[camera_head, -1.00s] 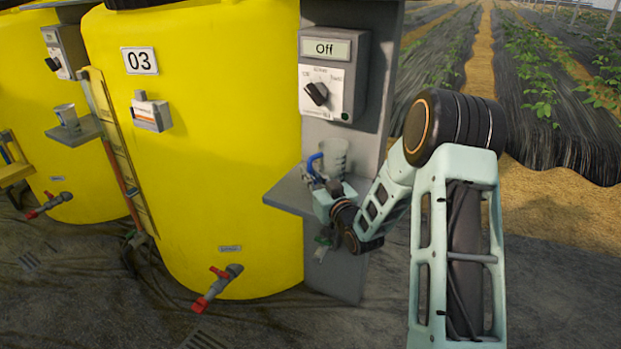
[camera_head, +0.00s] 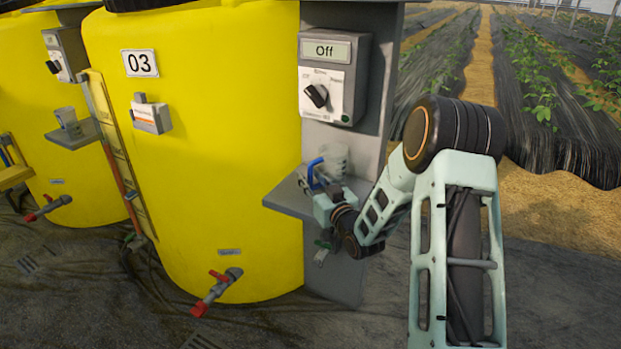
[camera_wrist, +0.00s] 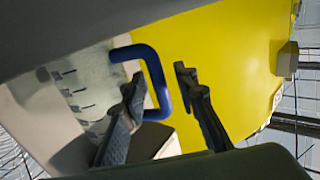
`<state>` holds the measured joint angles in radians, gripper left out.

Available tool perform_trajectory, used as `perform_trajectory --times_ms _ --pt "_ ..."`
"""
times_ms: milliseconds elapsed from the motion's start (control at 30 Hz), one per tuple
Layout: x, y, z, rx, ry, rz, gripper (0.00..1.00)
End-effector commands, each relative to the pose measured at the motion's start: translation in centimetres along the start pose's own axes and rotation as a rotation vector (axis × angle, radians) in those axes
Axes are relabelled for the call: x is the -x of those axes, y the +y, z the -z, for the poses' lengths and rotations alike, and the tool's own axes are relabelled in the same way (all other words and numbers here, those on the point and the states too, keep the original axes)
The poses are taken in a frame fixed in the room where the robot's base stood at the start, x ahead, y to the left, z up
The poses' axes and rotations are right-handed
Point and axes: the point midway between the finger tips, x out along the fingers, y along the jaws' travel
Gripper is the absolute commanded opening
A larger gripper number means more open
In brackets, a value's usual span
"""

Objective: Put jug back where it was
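The clear jug (camera_head: 336,160) with a blue handle (camera_head: 314,170) stands at the grey shelf (camera_head: 287,197) under the control box. In the wrist view the jug (camera_wrist: 85,88), with dark graduation marks, is at the left, and its blue handle (camera_wrist: 157,75) points right. My gripper (camera_wrist: 156,85) is open around the handle's grip bar. One finger is in the gap between jug and handle, the other is apart on the outer side. In the head view my gripper (camera_head: 318,190) is small and partly hides the jug's lower part, so its contact with the shelf is unclear.
The control box (camera_head: 334,78) above the shelf reads "Off". The yellow tank 03 (camera_head: 200,170) stands close at the left. A red-handled valve (camera_head: 218,288) sticks out low on it. Another cup (camera_head: 68,118) stands on a neighbouring shelf (camera_head: 75,138).

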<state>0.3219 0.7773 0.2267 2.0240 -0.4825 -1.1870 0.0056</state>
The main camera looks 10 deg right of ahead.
Motion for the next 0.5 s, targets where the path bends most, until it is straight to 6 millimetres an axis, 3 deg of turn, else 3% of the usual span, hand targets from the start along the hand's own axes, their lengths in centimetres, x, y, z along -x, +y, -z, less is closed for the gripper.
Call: perform_trajectory --times_ms 167,500 --pt "2.1 0.1 0.3 0.0 -0.001 -0.001 0.27" --pt "9.2 0.0 0.3 -0.001 -0.001 -0.001 0.27"
